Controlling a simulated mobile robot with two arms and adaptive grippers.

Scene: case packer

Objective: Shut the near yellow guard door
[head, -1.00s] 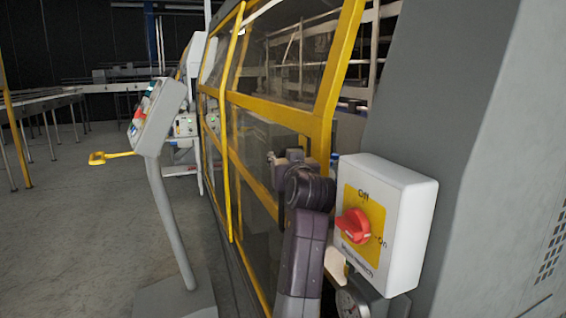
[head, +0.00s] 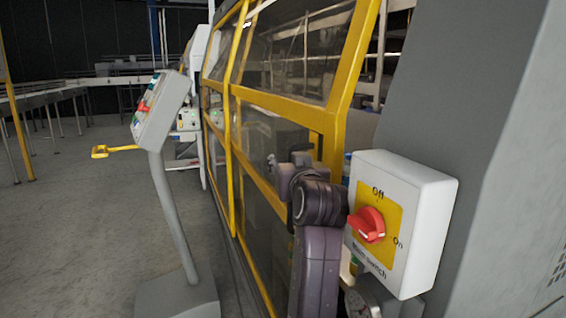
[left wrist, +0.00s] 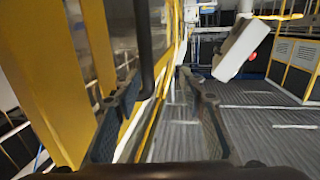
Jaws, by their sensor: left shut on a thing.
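The yellow-framed guard door (head: 342,90) with clear panels stands along the machine's side in the head view. A gap shows between its near post and the grey cabinet. My left gripper (head: 275,168) is at the door's face, partly hidden by its own wrist. In the left wrist view, a dark bar handle (left wrist: 144,45) on the door comes down between the fingers of my left gripper (left wrist: 158,84). The gripper is shut on this handle, though the contact itself is hard to see. My right gripper is not in view.
A white switch box (head: 405,225) with a red knob is close to the right of my left arm. A grey cabinet (head: 460,120) fills the right side. A control pedestal (head: 172,210) stands to the left. Grey floor (head: 75,240) is open at left.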

